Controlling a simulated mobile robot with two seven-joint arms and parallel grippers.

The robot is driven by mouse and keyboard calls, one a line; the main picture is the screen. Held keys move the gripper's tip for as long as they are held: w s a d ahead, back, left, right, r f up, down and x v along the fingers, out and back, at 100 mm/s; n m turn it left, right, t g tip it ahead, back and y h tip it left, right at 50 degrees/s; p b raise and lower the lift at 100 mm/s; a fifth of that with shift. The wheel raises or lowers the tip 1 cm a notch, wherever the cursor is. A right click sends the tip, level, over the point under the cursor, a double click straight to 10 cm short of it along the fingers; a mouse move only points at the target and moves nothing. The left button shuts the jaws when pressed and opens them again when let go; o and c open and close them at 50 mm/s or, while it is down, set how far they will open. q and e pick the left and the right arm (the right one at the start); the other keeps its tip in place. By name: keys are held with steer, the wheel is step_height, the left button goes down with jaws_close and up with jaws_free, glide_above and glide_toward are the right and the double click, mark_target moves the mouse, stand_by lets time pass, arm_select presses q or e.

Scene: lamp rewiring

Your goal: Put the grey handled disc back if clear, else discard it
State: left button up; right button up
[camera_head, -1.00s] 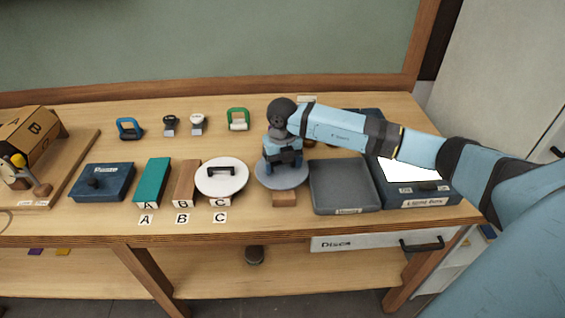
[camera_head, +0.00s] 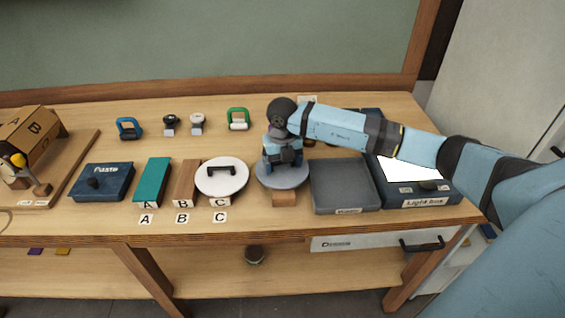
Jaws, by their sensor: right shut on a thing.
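The grey disc (camera_head: 283,180) lies flat over a wooden block (camera_head: 284,199), right of the white handled disc. My right gripper (camera_head: 283,166) points down over the middle of the grey disc and is shut on its handle, which the fingers hide. The white disc (camera_head: 221,187) with a black handle sits on the block marked C. A grey tray (camera_head: 346,208) beside the grey disc is empty. The light box (camera_head: 412,168) at the right shows a bright white panel, partly behind my right arm. My left gripper is not in view.
A teal block (camera_head: 153,180) and a brown block (camera_head: 185,180) stand behind labels A and B. A blue Paste box (camera_head: 101,182) is further left. Clamps and small stamps stand at the back. A drawer (camera_head: 365,243) is below the front edge.

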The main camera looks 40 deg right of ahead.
steer(key=shift+f, duration=0.25)
steer(key=o, duration=1)
steer(key=shift+r, duration=0.1)
steer(key=shift+r+p, duration=2.25)
steer(key=shift+r, duration=1.7)
